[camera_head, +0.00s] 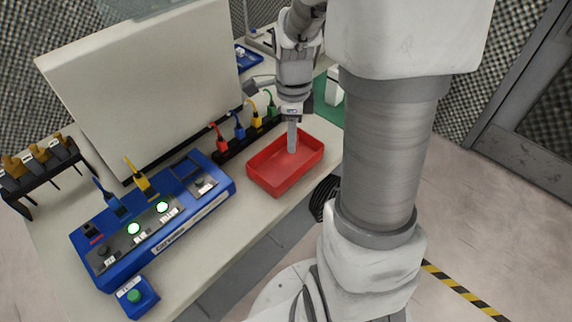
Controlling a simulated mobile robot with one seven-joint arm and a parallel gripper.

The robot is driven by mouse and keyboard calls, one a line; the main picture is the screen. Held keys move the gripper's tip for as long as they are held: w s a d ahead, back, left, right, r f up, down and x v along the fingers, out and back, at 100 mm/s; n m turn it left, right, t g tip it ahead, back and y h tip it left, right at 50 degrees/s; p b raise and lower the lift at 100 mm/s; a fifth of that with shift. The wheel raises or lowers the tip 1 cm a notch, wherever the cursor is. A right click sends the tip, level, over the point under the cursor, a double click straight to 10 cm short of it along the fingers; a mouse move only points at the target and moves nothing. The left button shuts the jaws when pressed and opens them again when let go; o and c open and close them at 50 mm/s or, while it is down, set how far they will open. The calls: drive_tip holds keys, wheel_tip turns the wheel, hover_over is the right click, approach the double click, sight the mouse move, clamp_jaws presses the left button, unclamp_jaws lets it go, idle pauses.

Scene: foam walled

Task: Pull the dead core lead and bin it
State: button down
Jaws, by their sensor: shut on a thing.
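My gripper (292,115) is over the red bin (258,180), pointing down, and is shut on a grey lead (292,138). The lead hangs upright, its lower end at or just above the bin; the exact height is hard to tell. No other thing shows in the bin. The blue core panel (112,268) lies to the left on the bench. A blue lead (115,204) and a yellow lead (146,186) stand in it. Two of its lamps glow green (134,228), and others are dark.
A black rack (232,148) with red, blue, yellow and green leads stands behind the bin. Another black rack (42,175) holds yellow-brown pieces at far left. A box with a green button (137,297) sits at the front. A pale board (145,85) stands behind the panel.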

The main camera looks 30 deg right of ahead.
drive_tip(key=shift+f+b, duration=1.6)
drive_tip(key=shift+f, duration=0.65)
drive_tip(key=c, duration=0.6)
unclamp_jaws()
wheel_tip(320, 180, up, 18)
drive_tip(key=p, duration=0.3)
drive_tip(key=shift+f+p, duration=0.25)
drive_tip(key=shift+p, duration=0.1)
